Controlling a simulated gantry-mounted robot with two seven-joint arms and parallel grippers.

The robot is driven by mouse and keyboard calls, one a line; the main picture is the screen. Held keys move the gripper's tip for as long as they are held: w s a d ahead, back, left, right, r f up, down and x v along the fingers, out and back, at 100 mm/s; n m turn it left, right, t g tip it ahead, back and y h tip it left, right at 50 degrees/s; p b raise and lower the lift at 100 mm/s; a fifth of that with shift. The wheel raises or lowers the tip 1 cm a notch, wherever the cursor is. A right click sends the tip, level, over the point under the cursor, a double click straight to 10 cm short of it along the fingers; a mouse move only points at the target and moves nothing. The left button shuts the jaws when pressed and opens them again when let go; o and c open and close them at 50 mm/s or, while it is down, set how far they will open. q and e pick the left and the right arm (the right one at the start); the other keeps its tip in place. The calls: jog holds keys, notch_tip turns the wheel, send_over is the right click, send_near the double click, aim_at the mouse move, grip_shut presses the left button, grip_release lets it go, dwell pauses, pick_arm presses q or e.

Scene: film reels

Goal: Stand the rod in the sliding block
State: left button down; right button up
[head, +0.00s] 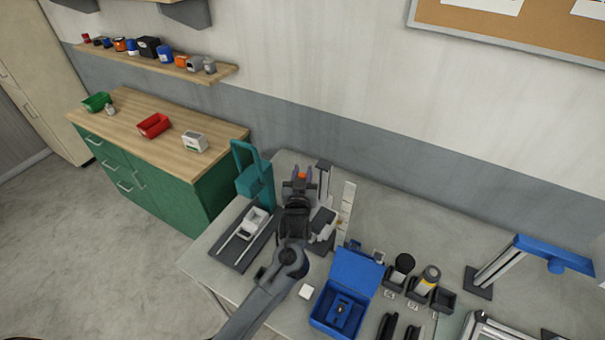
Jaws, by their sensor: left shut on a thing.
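My left gripper (301,174) is at the back of the grey bench, with its arm reaching in from the bottom. Its fingers are shut on a small orange thing (302,176); the gripper hides most of it, so I cannot tell if it is the rod. To its left, a dark base plate (233,254) carries a pale slide with a whitish block (257,218), which may be the sliding block. The gripper is apart from it, to the right and behind. My right gripper is not in view.
A teal press-like stand (257,178) rises left of the gripper. A grey upright post (324,183) and a pale ruler-like strip (345,212) stand close on its right. An open blue box (357,273), dark holders (420,290) and a blue-armed frame (553,250) stand further right.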

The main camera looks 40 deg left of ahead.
pick_arm(q)
jog(key=shift+f+b, duration=0.35)
jog(key=shift+f, duration=0.3)
jog(key=c, duration=1.1)
grip_release()
jog(key=shift+s+d, duration=0.1)
jog(key=p+v, duration=0.6)
jog(key=v, duration=0.4)
jog(key=shift+s+d, duration=0.25)
jog(key=shift+s, duration=0.05)
